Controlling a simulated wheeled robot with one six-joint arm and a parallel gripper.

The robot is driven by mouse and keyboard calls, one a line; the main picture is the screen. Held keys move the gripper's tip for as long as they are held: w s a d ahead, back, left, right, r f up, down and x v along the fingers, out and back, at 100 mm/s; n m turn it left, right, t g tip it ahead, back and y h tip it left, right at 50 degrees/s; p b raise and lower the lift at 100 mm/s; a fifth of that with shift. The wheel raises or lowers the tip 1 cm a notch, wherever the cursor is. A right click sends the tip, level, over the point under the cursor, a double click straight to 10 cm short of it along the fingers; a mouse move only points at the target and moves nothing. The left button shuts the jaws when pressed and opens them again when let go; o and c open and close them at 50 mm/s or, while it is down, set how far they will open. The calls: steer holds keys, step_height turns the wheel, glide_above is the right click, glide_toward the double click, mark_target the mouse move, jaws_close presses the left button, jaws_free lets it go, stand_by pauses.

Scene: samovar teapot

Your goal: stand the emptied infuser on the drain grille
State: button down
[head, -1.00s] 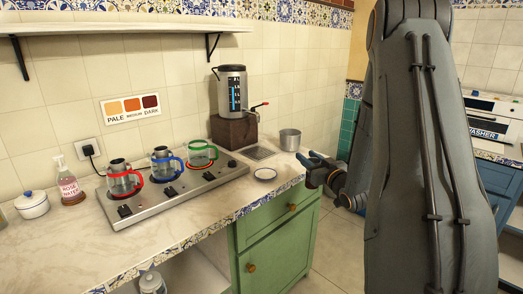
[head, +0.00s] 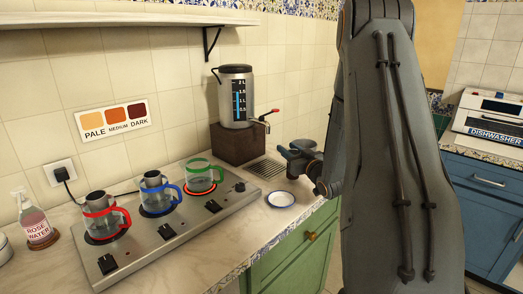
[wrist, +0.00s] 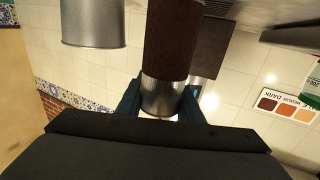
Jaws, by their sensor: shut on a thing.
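In the wrist view, which shows the room upside down, my gripper (wrist: 160,105) is shut on the infuser's silver collar (wrist: 162,96). The infuser's dark brown body (wrist: 172,45) extends from the collar toward the counter. I cannot see inside it. The grille lies at the foot of the samovar's brown block (head: 238,145). The infuser appears upright and apart from the grille.
A metal cup (wrist: 93,24) stands close beside the infuser. A white saucer (head: 281,200) lies in front of the grille. The samovar (head: 236,95) has a tap overhanging the grille. The hotplate (head: 150,262) bears red-, blue- and green-handled pots; the green-handled pot (head: 202,178) shows no infuser.

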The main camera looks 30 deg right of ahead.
steer(key=w+a+f+p, duration=0.1)
steer(key=w+a+p, duration=0.2)
steer(key=w, duration=1)
steer(key=shift+a+f, duration=0.25)
steer(key=shift+f, duration=0.2)
steer(key=c, duration=1.2)
jaws_free()
steer(key=shift+r, duration=0.1)
steer(key=s, duration=0.4)
steer(key=s+b, duration=0.1)
steer(key=s, duration=0.3)
steer(key=s+b, duration=0.1)
steer(key=s, duration=0.3)
steer(key=shift+a+r, duration=0.1)
steer(key=shift+a, duration=0.2)
